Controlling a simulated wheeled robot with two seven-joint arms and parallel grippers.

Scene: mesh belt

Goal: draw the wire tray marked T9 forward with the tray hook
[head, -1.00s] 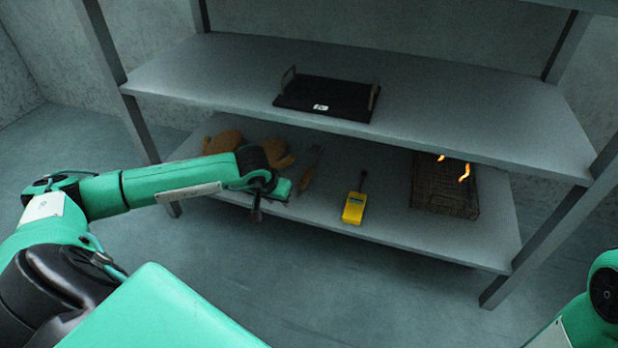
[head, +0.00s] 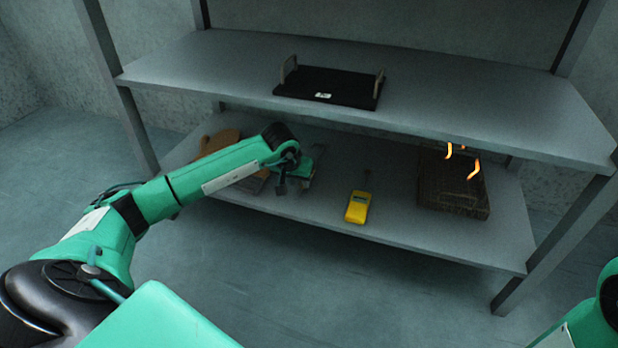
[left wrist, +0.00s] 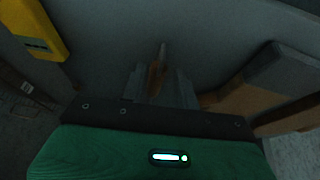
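A dark wire mesh tray (head: 455,190) sits on the right of the lower shelf, with small flames at it; I see no readable mark on it. A thin wooden-handled tool (left wrist: 157,75), which may be the tray hook, lies on the lower shelf; its far end is unclear. My left gripper (left wrist: 160,88) is open, its fingers on either side of the handle; I cannot tell whether they touch it. In the head view my left gripper (head: 305,175) is at the left-middle of the lower shelf, and my arm hides most of the tool. My right gripper is out of view.
A yellow handheld device (head: 357,207) lies between my left gripper and the mesh tray. Brown mitts (head: 217,143) lie at the left. A black handled tray (head: 330,88) with a small white label sits on the upper shelf (head: 200,70), which overhangs the lower shelf (head: 415,240).

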